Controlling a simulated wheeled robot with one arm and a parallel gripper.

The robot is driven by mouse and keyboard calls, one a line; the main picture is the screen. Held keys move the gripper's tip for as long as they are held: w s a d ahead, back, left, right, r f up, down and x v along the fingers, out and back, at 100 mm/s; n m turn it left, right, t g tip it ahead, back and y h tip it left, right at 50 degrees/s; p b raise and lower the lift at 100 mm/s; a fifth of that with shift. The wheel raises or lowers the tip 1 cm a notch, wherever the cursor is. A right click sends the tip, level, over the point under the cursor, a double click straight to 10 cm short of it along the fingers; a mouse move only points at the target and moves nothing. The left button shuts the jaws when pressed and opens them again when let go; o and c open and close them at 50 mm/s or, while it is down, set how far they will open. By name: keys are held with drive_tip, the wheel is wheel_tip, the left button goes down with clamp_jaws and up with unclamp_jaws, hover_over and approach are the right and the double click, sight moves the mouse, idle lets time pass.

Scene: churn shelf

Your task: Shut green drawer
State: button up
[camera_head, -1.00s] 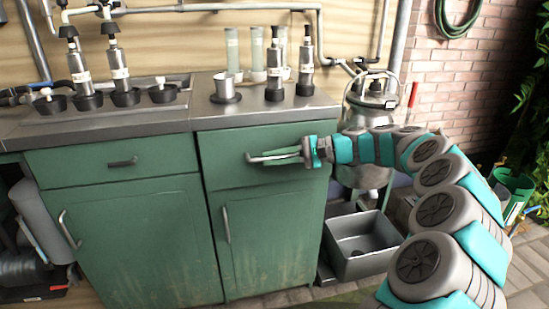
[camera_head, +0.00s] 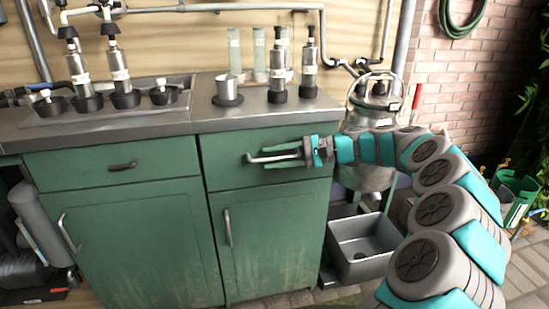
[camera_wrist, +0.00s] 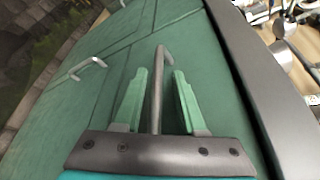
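The green drawer (camera_head: 225,155) is at the upper right of the green cabinet, under the metal counter. Its front looks about flush with the cabinet face; I cannot tell whether a small gap remains. Its grey bar handle (camera_head: 262,159) also shows in the wrist view (camera_wrist: 157,90). My gripper (camera_head: 285,155) is at this handle, reaching in from the right. In the wrist view its two green fingers (camera_wrist: 160,95) lie on either side of the handle bar, with a visible gap on each side. The fingers are open around the bar. They partly hide the handle in the head view.
A second green drawer (camera_head: 75,168) is on the left, with cabinet doors below. Metal cups and cylinders stand on the counter (camera_head: 265,112). A milk can (camera_head: 376,105) and a grey basin (camera_head: 362,262) are on the right, close to my arm.

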drive_tip(key=v, duration=0.7)
drive_tip(key=shift+w+d+b, duration=0.1)
drive_tip(key=shift+b, duration=0.2)
drive_tip(key=shift+d+r, duration=0.15)
drive_tip(key=shift+d, duration=0.2)
drive_tip(key=shift+a, duration=0.1)
